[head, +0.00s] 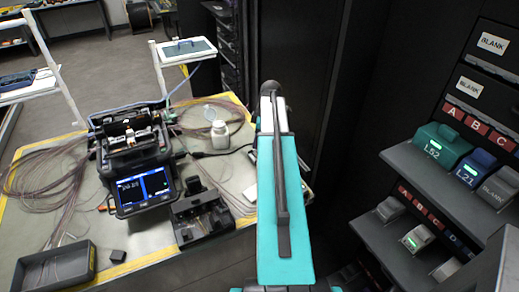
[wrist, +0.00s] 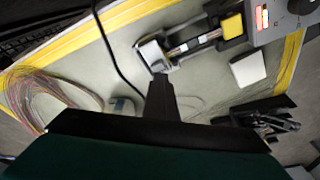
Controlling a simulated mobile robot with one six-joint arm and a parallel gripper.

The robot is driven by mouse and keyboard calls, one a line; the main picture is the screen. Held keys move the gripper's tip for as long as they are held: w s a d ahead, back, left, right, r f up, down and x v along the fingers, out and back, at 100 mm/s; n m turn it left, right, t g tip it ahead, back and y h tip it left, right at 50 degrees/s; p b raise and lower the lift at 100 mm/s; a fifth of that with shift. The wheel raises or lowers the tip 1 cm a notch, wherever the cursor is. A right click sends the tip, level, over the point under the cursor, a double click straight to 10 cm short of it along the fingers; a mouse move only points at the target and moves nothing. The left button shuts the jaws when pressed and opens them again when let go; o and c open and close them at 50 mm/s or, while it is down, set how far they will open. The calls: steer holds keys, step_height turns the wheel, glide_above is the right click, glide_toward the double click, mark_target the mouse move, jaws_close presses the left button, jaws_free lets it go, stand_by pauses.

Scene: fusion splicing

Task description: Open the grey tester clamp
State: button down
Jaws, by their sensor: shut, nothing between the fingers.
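The wrist view shows a tester with a grey clamp (wrist: 153,56) at the left end of its rail and a yellow block (wrist: 232,26) at the other end. The clamp is a small pale grey block; I cannot tell whether it is open or shut. My gripper (wrist: 161,84) is shut and empty, its dark fingers just below the clamp in the picture. I cannot tell whether they touch it. In the head view my arm covers the middle of the table, and I cannot make out the clamp or my gripper there.
The fusion splicer (head: 135,150) with its lit screen stands left of my arm, a black fixture (head: 200,215) in front of it. A white bottle (head: 220,136) and fibre coils are near. A grey tray (head: 55,268) is front left; shelves (head: 435,160) stand at right.

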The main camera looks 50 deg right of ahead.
steer(key=shift+s+d, duration=0.25)
steer(key=shift+d, duration=0.4)
steer(key=shift+d+r+p, duration=0.15)
steer(key=shift+r+p, duration=0.1)
steer(key=shift+p, duration=0.05)
steer(key=shift+s+d+r, duration=0.1)
steer(key=shift+s+r, duration=0.05)
steer(key=shift+r, duration=0.1)
steer(key=shift+d+r+p, duration=0.25)
steer(key=shift+r+p, duration=0.1)
steer(key=shift+r, duration=0.1)
steer(key=shift+d+r+p, duration=0.2)
steer(key=shift+r+p, duration=0.15)
steer(key=shift+r, duration=0.1)
step_height(320, 180, up, 6)
steer(key=d+p, duration=0.1)
steer(key=p, duration=0.2)
steer(key=shift+s+d, duration=0.2)
steer(key=shift+d, duration=0.2)
steer(key=shift+a, duration=0.1)
stand_by(0.8)
